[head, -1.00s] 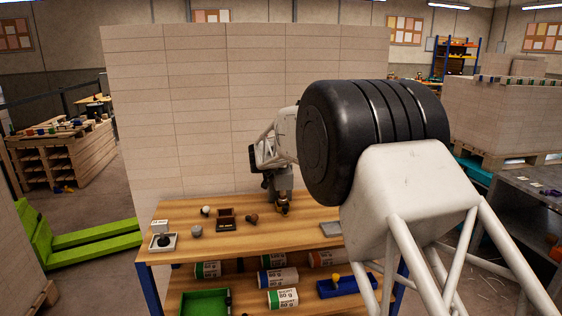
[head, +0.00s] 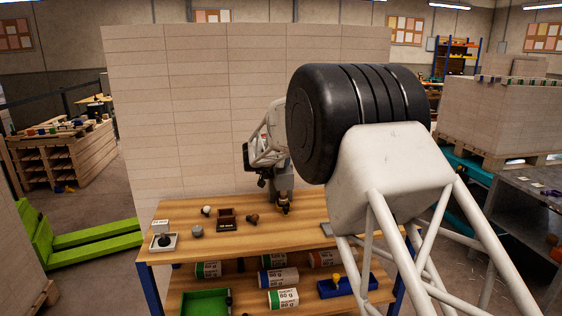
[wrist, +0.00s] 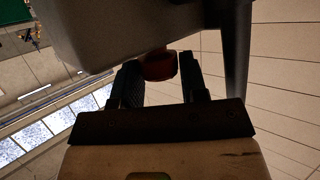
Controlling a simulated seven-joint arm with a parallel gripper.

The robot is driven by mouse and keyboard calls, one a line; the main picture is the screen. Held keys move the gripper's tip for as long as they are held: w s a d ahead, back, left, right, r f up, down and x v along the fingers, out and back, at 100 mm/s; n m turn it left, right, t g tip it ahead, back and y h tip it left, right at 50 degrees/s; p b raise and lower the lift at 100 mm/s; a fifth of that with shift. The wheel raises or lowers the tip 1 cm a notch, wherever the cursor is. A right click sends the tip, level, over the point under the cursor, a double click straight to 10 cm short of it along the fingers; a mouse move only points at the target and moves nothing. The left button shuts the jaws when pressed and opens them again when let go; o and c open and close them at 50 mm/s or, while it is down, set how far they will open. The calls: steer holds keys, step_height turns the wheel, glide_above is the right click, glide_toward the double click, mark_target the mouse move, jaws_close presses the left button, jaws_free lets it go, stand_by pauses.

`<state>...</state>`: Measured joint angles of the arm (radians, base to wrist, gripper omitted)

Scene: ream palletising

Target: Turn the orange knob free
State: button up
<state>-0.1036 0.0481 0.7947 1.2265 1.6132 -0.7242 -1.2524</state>
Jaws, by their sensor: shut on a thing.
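My gripper (head: 284,208) is at the back right of the wooden workbench (head: 250,250), pointing down. In the wrist view my gripper (wrist: 160,66) has its two dark fingers closed on the sides of a dark reddish-orange knob (wrist: 160,64). Only part of the knob shows; a large grey body at the top of that view overlaps it. In the head view the fingertips are small and dark, and the knob cannot be made out clearly. I cannot tell whether the knob is seated or loose.
A tall ream stack (head: 170,110) stands behind. The bench front is mostly clear.

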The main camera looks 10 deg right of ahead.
steer(key=o, duration=0.9)
steer(key=shift+o, duration=0.2)
steer(key=v, duration=0.7)
steer(key=shift+s+a+r, duration=0.2)
steer(key=shift+s+a, duration=0.05)
